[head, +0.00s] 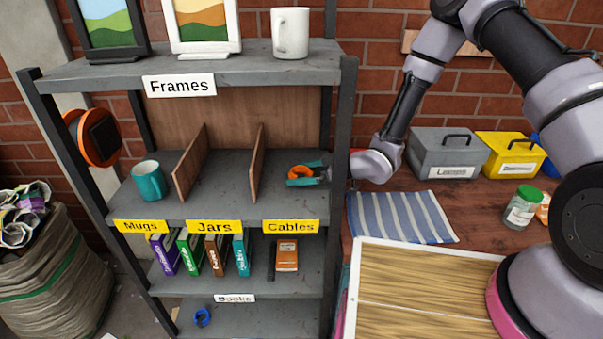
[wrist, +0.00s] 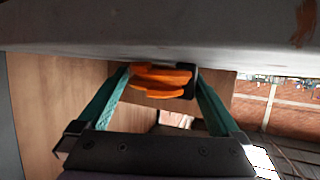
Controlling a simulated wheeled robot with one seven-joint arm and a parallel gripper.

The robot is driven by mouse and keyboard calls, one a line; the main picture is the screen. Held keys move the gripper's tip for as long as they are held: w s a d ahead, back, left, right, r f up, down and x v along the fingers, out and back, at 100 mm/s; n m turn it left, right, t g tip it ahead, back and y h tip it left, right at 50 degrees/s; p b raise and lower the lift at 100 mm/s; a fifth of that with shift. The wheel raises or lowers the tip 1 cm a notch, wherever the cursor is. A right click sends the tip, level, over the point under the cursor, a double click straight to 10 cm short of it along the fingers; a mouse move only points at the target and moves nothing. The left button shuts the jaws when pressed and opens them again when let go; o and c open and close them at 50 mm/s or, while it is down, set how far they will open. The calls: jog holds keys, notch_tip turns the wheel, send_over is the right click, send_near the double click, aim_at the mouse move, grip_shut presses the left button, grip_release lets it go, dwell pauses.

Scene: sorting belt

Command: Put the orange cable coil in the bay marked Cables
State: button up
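The orange cable coil (head: 299,170) is in the right-hand bay of the middle shelf, above the yellow Cables label (head: 291,227). My gripper (head: 306,174) reaches in from the right, with its teal fingers on either side of the coil. In the wrist view the coil (wrist: 162,82) fills the gap between the fingertips, with a dark part at its right end against one finger. It is at the grey shelf surface (wrist: 150,45), which shows at the top of that view. I see no clear gap between coil and fingers.
A wooden divider (head: 257,163) stands left of the coil, and a rack post (head: 341,160) stands right, beside my wrist. A teal mug (head: 149,181) is in the Mugs bay; the Jars bay is empty. A white mug (head: 290,33) stands on the shelf above.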

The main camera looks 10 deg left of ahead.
jog(key=shift+d+r, duration=0.15)
jog(key=shift+r, duration=0.05)
jog(key=v, duration=1.1)
jog(key=shift+d+r, duration=0.25)
jog(key=shift+d, duration=0.1)
jog(key=w+d+r+m+t+h, duration=0.4)
jog(key=w+d+r+h, duration=0.2)
jog(key=w+d+r, duration=0.4)
jog(key=d+r+m+t+h, duration=0.2)
jog(key=d+r+m+h, duration=0.25)
jog(key=d+r, duration=0.6)
jog(key=s+d+r+m+h, duration=0.3)
jog(key=s+d+r+m, duration=0.4)
jog(key=s+d+r, duration=0.3)
jog(key=s+r+m+g+y, duration=0.1)
jog(key=s+r+m, duration=0.4)
jog(key=s, duration=0.8)
jog(key=shift+s+a+r+y, duration=0.25)
jog(key=shift+a+r+y, duration=0.25)
jog(key=shift+r+y, duration=0.25)
